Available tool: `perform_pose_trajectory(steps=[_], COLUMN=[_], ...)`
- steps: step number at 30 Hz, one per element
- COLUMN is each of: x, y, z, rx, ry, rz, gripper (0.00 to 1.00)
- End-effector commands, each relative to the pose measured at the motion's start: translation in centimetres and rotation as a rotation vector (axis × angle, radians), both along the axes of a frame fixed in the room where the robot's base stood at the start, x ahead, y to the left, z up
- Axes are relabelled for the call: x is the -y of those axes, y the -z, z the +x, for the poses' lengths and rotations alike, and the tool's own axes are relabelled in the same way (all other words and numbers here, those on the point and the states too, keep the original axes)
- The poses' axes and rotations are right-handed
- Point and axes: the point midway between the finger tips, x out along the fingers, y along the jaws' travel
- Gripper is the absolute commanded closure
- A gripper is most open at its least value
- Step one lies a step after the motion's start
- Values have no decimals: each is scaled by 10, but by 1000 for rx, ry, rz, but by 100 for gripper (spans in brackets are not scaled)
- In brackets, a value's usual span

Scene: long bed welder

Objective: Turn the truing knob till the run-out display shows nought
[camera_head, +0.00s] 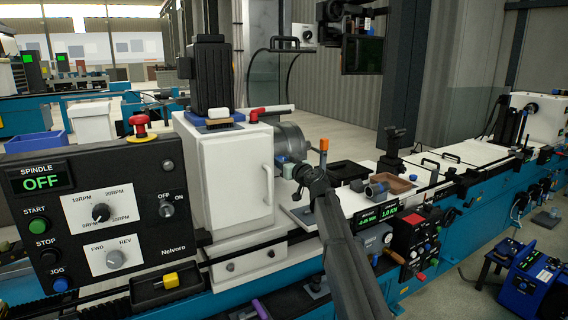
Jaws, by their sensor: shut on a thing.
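My gripper (297,172) reaches up to the front of the grey chuck (290,140), beside the white headstock. A green-lit display (378,214) on the bed front, right of my arm, seems to read about -0.05 MM; the digits are small. A second readout (388,210) beside it seems to read 1.0 KN.
The spindle panel (100,215) at left shows OFF, with a red emergency button (139,125) on top. A brown tray (398,183) and small parts lie on the bed to the right.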

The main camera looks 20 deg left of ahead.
Motion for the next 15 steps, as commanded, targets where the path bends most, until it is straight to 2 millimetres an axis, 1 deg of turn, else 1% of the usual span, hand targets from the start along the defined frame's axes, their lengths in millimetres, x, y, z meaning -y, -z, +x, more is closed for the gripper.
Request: perform_pose_trajectory(steps=[1,5,15], x=[0,0,0], y=[0,0,0], z=[0,0,0], rx=[0,0,-42], ry=[0,0,0], rz=[0,0,42], gripper=[82,94,94])
